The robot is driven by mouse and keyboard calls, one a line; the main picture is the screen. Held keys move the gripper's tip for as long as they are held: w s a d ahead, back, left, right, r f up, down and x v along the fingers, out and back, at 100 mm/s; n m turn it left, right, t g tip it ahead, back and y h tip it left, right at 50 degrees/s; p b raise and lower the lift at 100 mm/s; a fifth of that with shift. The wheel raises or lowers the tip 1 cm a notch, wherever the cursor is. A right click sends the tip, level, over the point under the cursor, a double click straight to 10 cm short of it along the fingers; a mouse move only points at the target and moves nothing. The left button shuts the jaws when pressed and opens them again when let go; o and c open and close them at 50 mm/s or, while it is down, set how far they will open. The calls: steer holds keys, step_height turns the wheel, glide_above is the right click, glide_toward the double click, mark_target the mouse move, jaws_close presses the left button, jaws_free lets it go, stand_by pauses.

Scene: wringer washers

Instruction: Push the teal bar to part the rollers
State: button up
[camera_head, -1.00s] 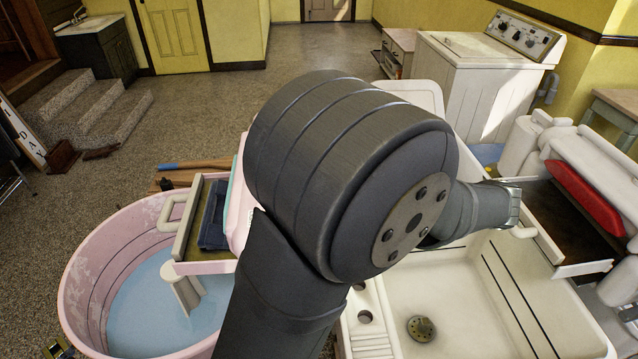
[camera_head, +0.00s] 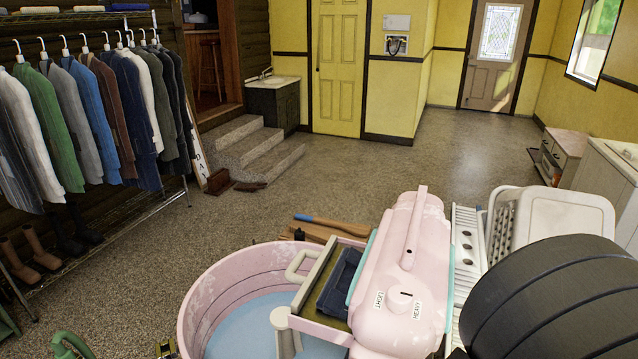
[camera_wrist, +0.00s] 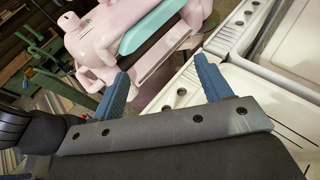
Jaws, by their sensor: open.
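The pink wringer (camera_head: 405,270) stands beside the pink tub in the head view, with a handle on top and a knob between labels LIGHT and HEAVY. A thin edge of the teal bar (camera_head: 361,266) shows along its left side. In the wrist view the teal bar (camera_wrist: 150,27) runs along the pink wringer (camera_wrist: 92,45), above a dark slot. My gripper (camera_wrist: 161,65) is open and empty, its two blue fingers apart and pointing toward the wringer. The bar lies beyond the fingertips with a visible gap. The rollers cannot be made out.
The pink tub (camera_head: 232,285) holds water; a tray with dark blue cloth (camera_head: 340,280) sits over its right rim. A white sink unit (camera_wrist: 275,70) lies right of the gripper. A white basket (camera_head: 560,215) stands behind my arm. A clothes rack is far left.

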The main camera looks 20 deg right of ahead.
steer(key=c, duration=0.7)
steer(key=shift+w+f+n, duration=0.2)
steer(key=shift+w+n, duration=0.05)
steer(key=shift+n, duration=0.15)
steer(key=c, duration=0.7)
steer(key=shift+w+d+f+n, duration=0.15)
steer(key=shift+w+f+n, duration=0.1)
steer(key=shift+n, duration=0.15)
jaws_close()
steer(key=w+d+f+n+t, duration=0.2)
steer(key=w+f+n+t, duration=0.2)
steer(key=n, duration=1.1)
steer(key=shift+w+d+f+n+h, duration=0.3)
steer(key=shift+w+f+n+h, duration=0.1)
steer(key=shift+w+f, duration=1.5)
steer(key=shift+w+r, duration=0.1)
steer(key=shift+w, duration=0.05)
